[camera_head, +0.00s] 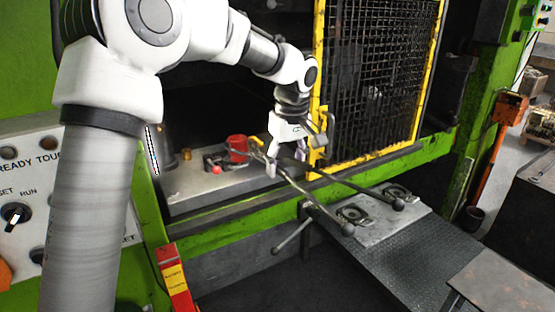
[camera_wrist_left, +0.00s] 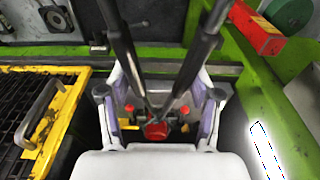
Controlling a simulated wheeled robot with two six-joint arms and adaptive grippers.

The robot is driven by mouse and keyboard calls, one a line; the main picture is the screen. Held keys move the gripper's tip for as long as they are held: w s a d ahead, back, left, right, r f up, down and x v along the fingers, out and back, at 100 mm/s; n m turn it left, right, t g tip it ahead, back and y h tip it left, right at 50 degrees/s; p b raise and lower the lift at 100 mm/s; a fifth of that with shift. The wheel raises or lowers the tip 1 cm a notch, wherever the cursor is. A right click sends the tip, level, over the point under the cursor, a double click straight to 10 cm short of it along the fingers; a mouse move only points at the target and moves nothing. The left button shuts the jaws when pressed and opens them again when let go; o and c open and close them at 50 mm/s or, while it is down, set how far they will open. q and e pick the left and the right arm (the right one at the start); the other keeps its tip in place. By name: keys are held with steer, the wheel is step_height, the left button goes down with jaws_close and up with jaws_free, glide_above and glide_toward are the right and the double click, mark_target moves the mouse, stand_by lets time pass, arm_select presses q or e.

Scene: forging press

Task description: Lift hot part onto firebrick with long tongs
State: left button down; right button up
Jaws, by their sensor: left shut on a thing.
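My left gripper (camera_head: 286,161) reaches in at the press opening and is shut on the long tongs (camera_head: 317,204). The dark tong handles stick out toward the front, past the press edge, with round knobs at their ends. In the left wrist view the tongs (camera_wrist_left: 186,82) run between the fingers of the left gripper (camera_wrist_left: 158,107). The hot part (camera_head: 237,146) is a glowing red cylinder by the tong jaws over the grey press bed. It also shows in the wrist view (camera_wrist_left: 156,131). I cannot tell whether the jaws grip it. I cannot make out the firebrick for certain.
A yellow-framed mesh guard (camera_head: 375,85) stands just right of the gripper. A dark table (camera_head: 510,285) is at lower right.

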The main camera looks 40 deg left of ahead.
arm_select(q)
steer(key=s+d, duration=0.3)
steer(key=d, duration=0.5)
steer(key=shift+s+d, duration=0.2)
steer(key=shift+s, duration=0.05)
